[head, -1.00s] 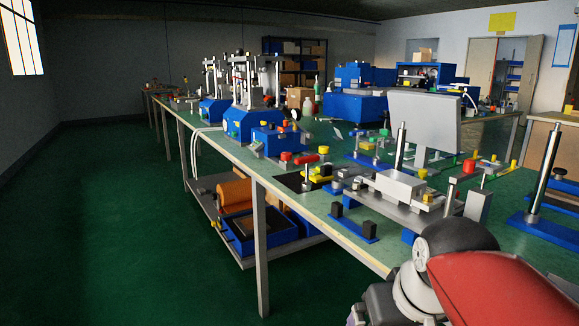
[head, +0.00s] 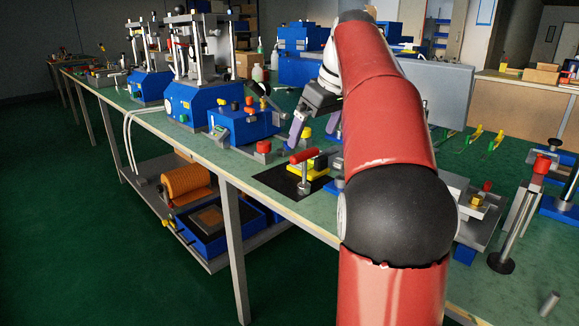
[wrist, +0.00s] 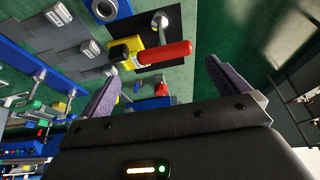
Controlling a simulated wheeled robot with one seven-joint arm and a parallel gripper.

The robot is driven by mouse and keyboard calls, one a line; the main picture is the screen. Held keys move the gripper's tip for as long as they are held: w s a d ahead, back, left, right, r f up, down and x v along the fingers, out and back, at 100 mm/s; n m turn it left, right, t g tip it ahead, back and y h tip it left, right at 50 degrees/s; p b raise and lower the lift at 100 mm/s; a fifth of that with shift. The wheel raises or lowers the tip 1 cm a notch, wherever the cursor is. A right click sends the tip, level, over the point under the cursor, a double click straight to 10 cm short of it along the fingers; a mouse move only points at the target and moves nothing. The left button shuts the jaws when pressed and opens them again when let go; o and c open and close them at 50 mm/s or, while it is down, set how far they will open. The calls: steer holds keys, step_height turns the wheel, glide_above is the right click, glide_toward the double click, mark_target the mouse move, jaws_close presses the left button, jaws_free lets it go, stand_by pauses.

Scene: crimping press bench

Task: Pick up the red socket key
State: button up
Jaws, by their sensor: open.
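The red socket key (head: 304,155) shows its red handle, lying level in a yellow holder (head: 305,169) on the black mat (head: 272,181) near the bench's front edge. In the wrist view the red handle (wrist: 165,53) lies beyond the fingertips, between their lines, with the yellow holder (wrist: 139,60) at its left end. My gripper (head: 314,135) is open and empty, its two purple fingers pointing down above and behind the key. In the wrist view my gripper (wrist: 162,72) has wide-spread fingers, apart from the key. The key's far end is hidden by the holder.
A metal post (head: 304,182) stands on the mat close to the key. Metal fixtures (head: 480,210) stand right. The floor at left is clear.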

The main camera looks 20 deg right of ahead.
mark_target(306, 152)
steer(key=x, duration=0.2)
steer(key=b+x, duration=0.1)
steer(key=x, duration=0.3)
steer(key=shift+s+a+f+b, duration=0.15)
steer(key=shift+a+f+b, duration=0.2)
steer(key=shift+f, duration=0.1)
steer(key=c, duration=1.1)
